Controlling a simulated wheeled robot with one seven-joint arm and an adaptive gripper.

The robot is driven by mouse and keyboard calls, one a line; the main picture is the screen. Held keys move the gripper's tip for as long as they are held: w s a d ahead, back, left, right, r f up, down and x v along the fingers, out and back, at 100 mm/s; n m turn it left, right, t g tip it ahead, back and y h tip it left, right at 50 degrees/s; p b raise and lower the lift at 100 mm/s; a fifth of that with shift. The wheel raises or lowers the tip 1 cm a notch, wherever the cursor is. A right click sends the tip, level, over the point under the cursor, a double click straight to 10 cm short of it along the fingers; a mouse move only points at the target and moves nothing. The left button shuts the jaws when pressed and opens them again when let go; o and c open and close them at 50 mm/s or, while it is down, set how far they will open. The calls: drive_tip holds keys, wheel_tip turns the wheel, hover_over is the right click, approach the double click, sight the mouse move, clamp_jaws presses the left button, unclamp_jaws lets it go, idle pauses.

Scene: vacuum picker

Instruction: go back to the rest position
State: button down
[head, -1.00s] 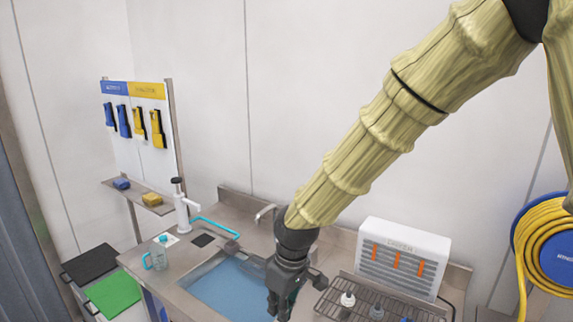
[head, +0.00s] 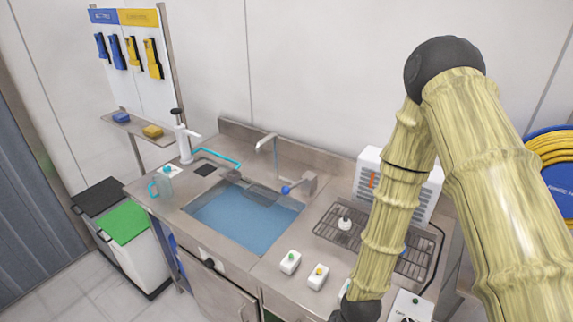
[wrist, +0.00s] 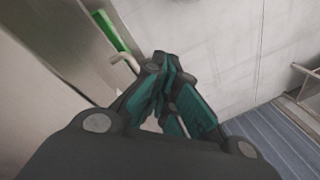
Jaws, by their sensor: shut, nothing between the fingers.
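My gripper (wrist: 168,75) shows in the wrist view with its dark, teal-padded fingers drawn together and nothing between them. It points down past a metal cabinet front toward the pale floor. In the head view my arm comes down at the right, and its dark wrist reaches the bottom edge of the picture, so the fingers are out of sight there. The steel sink counter (head: 262,270) lies to the left of and behind the wrist. The sink basin (head: 245,218) holds blue water.
White boxes with buttons (head: 290,262) stand on the counter's front part, close to my wrist. A drying rack (head: 330,225) and a white vented unit (head: 369,160) are partly behind my arm. A bin with a green lid (head: 124,222) stands left. Floor (head: 95,285) is clear at lower left.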

drive_tip(key=s+d+f+m+h, duration=0.1)
drive_tip(key=s+d+f+m, duration=0.1)
drive_tip(key=s+d+f, duration=0.35)
drive_tip(key=s+d+f+m+h, duration=0.1)
drive_tip(key=s+d+f, duration=0.1)
drive_tip(key=s+d, duration=0.55)
wheel_tip(320, 180, down, 11)
drive_tip(key=s+a+b, duration=0.1)
drive_tip(key=a+b, duration=0.1)
drive_tip(key=b, duration=0.8)
drive_tip(key=shift+s+r, duration=0.2)
drive_tip(key=shift+s, duration=0.05)
idle(1.4)
